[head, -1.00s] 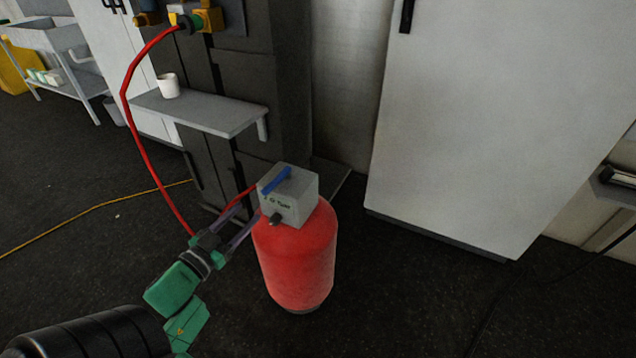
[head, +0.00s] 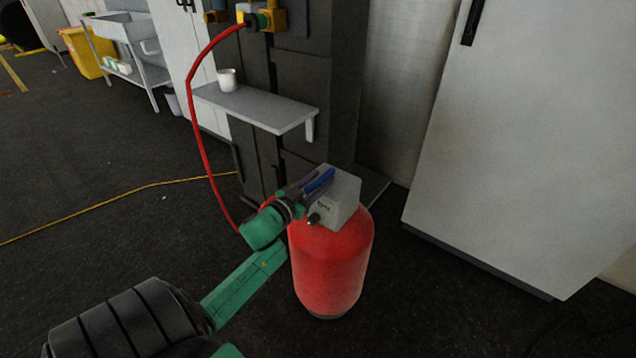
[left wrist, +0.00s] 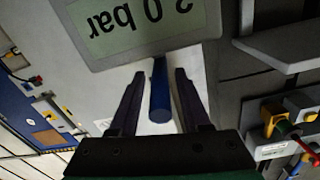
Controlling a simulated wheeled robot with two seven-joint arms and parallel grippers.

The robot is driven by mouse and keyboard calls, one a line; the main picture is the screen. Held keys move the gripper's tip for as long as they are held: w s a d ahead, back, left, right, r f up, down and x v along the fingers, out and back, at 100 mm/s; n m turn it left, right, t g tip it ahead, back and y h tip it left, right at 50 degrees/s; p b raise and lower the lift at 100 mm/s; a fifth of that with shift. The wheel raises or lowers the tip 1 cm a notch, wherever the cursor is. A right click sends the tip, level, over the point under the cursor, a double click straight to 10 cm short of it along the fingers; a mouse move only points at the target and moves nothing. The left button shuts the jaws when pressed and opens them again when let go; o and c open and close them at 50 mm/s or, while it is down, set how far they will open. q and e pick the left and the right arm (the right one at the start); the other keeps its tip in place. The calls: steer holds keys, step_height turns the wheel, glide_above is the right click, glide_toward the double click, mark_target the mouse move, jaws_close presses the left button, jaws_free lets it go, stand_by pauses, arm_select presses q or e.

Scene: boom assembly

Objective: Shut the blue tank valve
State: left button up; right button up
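The red tank (head: 330,265) stands upright on the floor with a pale grey box (head: 345,195) on top. The blue valve handle (head: 320,180) lies along the top of that box. My left gripper (head: 305,187) is at the handle, reaching in from the left. In the left wrist view, the blue handle (left wrist: 160,95) sits between the two dark fingers of my left gripper (left wrist: 160,78), with a gap on each side. The fingers are open. A display (left wrist: 140,25) reading "2.0 bar" shows upside down there. My right gripper is not in view.
A red hose (head: 195,125) hangs from a wall fitting (head: 260,18) down behind my left gripper. A grey shelf (head: 255,105) with a white cup (head: 227,80) is behind the tank. A large pale cabinet (head: 520,140) stands to the right.

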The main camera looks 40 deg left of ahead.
arm_select(q)
jaws_close()
stand_by(1.2)
